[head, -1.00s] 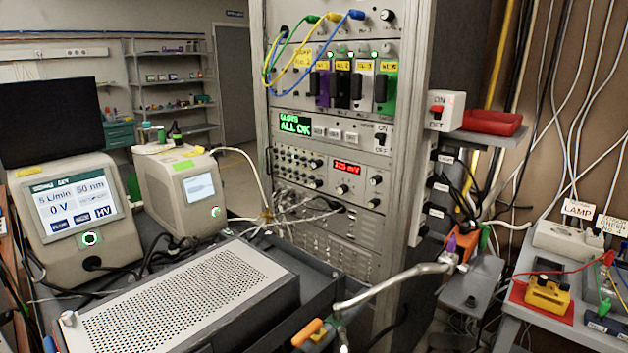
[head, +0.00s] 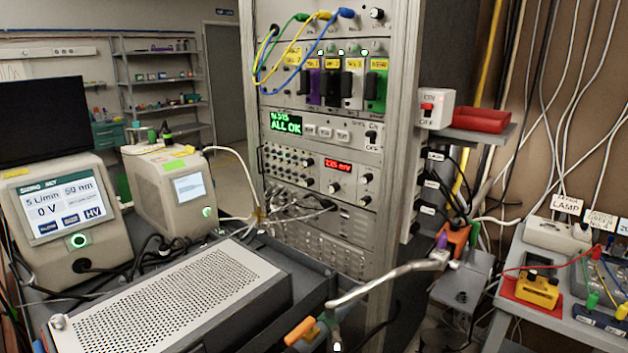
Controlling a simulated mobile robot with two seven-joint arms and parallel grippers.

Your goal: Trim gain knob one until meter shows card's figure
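The tall grey rack (head: 411,60) stands in the middle of the head view. A panel with several small black knobs (head: 309,162) sits low on its front; I cannot tell which one is gain knob one. Beside it to the right is a small meter (head: 338,166) with lit red digits and "mV"; the digits are too small to read surely. A larger knob (head: 334,187) is just below the meter. I cannot make out which of the labels is the card, or its figure. Neither of my grippers is in view.
Green display reads "ALL OK" (head: 285,123). Cables hang in front of the rack below the knob panel. A perforated metal box (head: 165,300) stands in the left foreground. A bent metal tube (head: 385,280) crosses before the rack's lower right. A bench with a yellow device (head: 537,291) is at right.

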